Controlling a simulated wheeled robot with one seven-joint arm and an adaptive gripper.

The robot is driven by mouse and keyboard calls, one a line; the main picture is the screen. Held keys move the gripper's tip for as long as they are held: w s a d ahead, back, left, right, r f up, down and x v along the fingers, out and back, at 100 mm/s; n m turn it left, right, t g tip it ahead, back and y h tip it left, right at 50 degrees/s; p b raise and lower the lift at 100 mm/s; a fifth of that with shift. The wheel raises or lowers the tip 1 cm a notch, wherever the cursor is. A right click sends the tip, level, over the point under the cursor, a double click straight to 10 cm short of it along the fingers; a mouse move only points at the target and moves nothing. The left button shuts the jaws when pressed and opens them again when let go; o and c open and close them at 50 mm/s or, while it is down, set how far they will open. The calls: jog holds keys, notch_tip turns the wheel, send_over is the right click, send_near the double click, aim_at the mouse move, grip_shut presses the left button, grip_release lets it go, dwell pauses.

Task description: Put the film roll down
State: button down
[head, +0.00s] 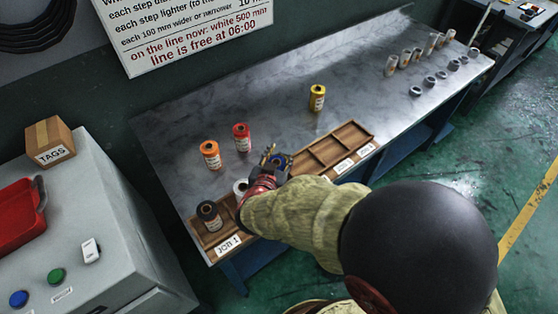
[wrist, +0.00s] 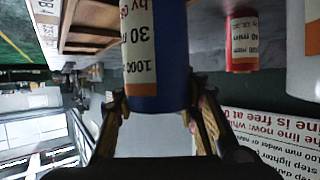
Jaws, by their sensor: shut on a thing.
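A blue film roll (wrist: 158,50) with a white label fills the upper middle of the wrist view. My gripper (wrist: 160,110) is shut on it, a finger on each side. In the head view the blue roll (head: 284,161) shows partly past my gripper (head: 268,165), over the wooden tray's middle. The long wooden tray (head: 347,132) has several compartments along the bench's front edge. A black roll (head: 208,214) stands in its left end, and a white roll (head: 240,187) stands beside it, partly hidden by my arm. Whether the blue roll touches the tray cannot be told.
Orange (head: 210,154), red (head: 241,138) and yellow (head: 317,98) rolls stand on the metal bench (head: 270,110) behind the tray. Small cores and grey rings (head: 429,80) line its right end. The tray's right compartments look empty. A wall sign (head: 185,30) hangs behind.

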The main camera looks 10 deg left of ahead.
jog(key=shift+f, duration=0.75)
jog(key=shift+f, duration=0.15)
jog(key=c, duration=1.2)
grip_release()
jog(key=shift+c, duration=0.2)
jog(key=shift+o, duration=0.7)
